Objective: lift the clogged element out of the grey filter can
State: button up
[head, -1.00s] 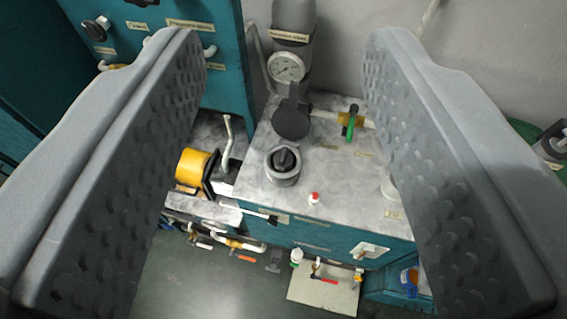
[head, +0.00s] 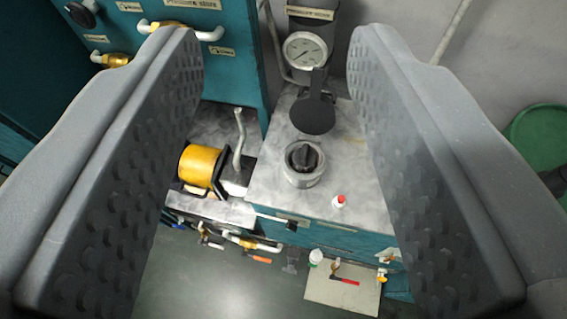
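The grey filter can (head: 304,178) stands on the marbled top of the teal cabinet, right of the picture's middle. The dark element (head: 304,156) sits inside it, and its knobbed top shows in the can's round mouth. A dark round lid (head: 312,114) stands tilted up behind the can. My gripper (head: 270,45) is wide open and empty. Its two grey dimpled fingers frame the view, with the can seen between them and farther off. Nothing touches the can.
A pressure gauge (head: 305,50) on a grey cylinder stands behind the lid. A yellow motor (head: 201,166) and an upright grey lever (head: 239,140) are at the left. A small red-capped bottle (head: 339,201) stands right of the can. A teal panel (head: 235,70) rises at the back left.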

aim_at(302, 162)
jog(key=w+a+f+m, duration=0.1)
jog(key=w+f, duration=0.3)
jog(key=f, duration=0.4)
jog(key=w+a+f+g+h, duration=0.15)
jog(key=w+f, duration=0.25)
jog(key=f, duration=0.5)
jog(key=w+a+f+m+y, duration=0.1)
jog(key=w+f, duration=0.3)
jog(key=f, duration=0.4)
jog(key=w+d+f+h, duration=0.1)
jog(key=d+f+h, duration=0.2)
jog(key=f, duration=1.7)
jog(key=shift+m, duration=0.4)
jog(key=shift+d+r+x, duration=0.1)
jog(key=shift+d+x, duration=0.05)
jog(key=shift+x, duration=3.3)
jog(key=shift+d+r+x, duration=0.15)
jog(key=shift+x, duration=3.35)
jog(key=shift+f, duration=0.1)
grip_shut()
